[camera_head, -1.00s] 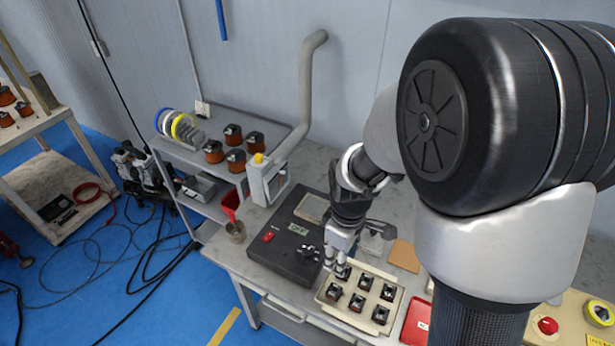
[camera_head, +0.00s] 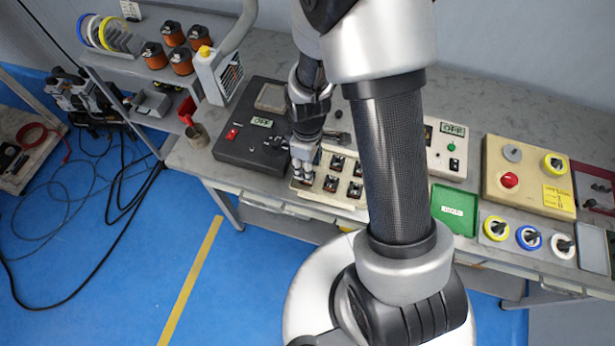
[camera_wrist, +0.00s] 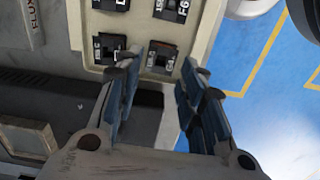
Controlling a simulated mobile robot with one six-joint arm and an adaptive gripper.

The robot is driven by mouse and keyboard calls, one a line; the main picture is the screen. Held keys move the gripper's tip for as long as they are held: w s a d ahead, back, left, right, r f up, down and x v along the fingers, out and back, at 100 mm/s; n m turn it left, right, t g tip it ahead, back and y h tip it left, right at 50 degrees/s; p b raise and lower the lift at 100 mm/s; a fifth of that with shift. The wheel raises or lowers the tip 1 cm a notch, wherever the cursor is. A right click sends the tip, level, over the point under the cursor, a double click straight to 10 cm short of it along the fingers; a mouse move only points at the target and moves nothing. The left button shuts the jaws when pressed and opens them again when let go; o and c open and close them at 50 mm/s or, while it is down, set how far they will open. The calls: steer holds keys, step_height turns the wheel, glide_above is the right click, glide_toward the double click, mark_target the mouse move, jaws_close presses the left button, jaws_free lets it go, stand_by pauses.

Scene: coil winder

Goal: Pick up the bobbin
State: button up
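Several small black bobbins with white labels sit in rows in a cream tray (camera_head: 322,200) on the bench. In the wrist view, a bobbin (camera_wrist: 161,58) near the tray's end lies just beyond and between my fingertips, and another bobbin (camera_wrist: 107,47) is to its left. My gripper (camera_wrist: 162,72) is open and empty, with its two fingers apart. In the head view my gripper (camera_head: 303,170) points down over the left end of the tray. There it partly hides the bobbins beneath, and my arm covers the tray's right side.
A dark box with a red switch (camera_head: 250,135) stands close left of the tray. A green tray (camera_head: 455,208) and a beige panel with a red button (camera_head: 525,178) lie to the right. Wire-wound coils (camera_head: 180,62) stand on the left shelf.

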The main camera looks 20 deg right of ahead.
step_height(320, 180, down, 5)
steer(key=shift+r+b, duration=0.1)
steer(key=shift+b, duration=0.8)
steer(key=shift+c, duration=0.2)
steer(key=c, duration=0.7)
steer(key=shift+r, duration=0.1)
step_height(320, 180, up, 20)
steer(key=p, duration=0.6)
